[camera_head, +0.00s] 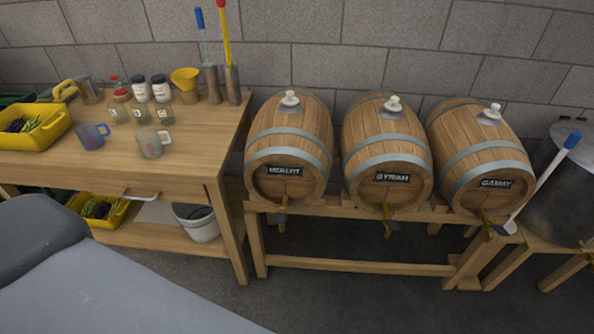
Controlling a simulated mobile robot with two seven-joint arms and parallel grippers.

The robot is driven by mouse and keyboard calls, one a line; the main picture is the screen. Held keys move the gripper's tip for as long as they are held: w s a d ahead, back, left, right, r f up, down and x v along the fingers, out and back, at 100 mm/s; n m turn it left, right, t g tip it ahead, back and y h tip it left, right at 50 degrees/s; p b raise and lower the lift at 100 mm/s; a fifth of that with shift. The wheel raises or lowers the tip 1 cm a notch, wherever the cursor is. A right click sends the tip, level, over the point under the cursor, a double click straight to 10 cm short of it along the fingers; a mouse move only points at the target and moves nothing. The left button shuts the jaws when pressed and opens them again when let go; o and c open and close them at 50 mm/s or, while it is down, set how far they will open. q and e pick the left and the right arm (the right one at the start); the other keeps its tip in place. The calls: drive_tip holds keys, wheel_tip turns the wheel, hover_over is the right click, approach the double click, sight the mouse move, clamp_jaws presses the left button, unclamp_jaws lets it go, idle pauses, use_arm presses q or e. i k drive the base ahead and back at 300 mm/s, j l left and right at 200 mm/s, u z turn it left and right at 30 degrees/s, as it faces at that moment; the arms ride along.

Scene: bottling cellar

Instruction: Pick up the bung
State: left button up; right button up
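Three wooden barrels lie side by side on a wooden rack, each with a white bung on top. One bung (290,98) sits on the barrel labelled MERLOT (270,140). A second bung (394,104) sits on the barrel labelled SYRAH (370,135). A third bung (493,112) sits on the barrel labelled GAMAY (462,135). I cannot tell which one the task means. Neither of my grippers is in view.
A wooden table (190,150) at left holds a yellow crate (52,132), two mugs, jars, a yellow funnel (185,76) and tall tools. A bucket (200,225) stands below. A metal drum (560,195) is at right. Floor before the rack is clear.

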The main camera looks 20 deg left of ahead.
sight(288, 100)
drive_tip(key=u, duration=0.85)
drive_tip(key=j+z, duration=0.1)
drive_tip(key=j, duration=0.15)
drive_tip(key=k+j+z, duration=0.15)
